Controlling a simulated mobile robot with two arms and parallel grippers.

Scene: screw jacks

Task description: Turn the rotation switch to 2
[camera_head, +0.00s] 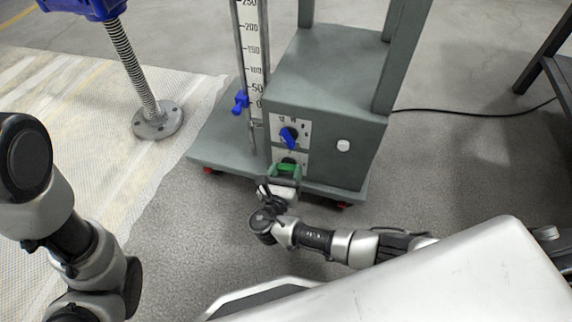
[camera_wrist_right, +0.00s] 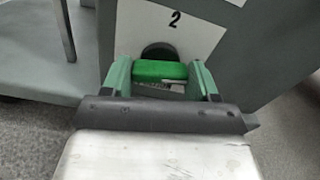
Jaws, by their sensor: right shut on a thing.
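The rotation switch has a bright green handle (camera_head: 288,168) on the lower white panel of a grey machine (camera_head: 325,80). In the right wrist view the green handle (camera_wrist_right: 160,70) lies roughly level across the picture, in front of a dark round base (camera_wrist_right: 158,50). A printed "2" stands above it on the white plate (camera_wrist_right: 130,25). My right gripper (camera_head: 285,173) is shut on the handle, with its green-sided fingers (camera_wrist_right: 160,80) at both ends of it. The fingers hide part of the switch. My left arm shows at the left; its gripper is out of view.
A blue knob (camera_head: 288,138) with numbers around it sits just above the switch. A white button (camera_head: 343,145) is on the machine's right face. A scale (camera_head: 254,70) with a blue clamp (camera_head: 240,102) stands at the left. A screw jack (camera_head: 157,120) stands on the pale mat. A cable (camera_head: 470,113) crosses the floor.

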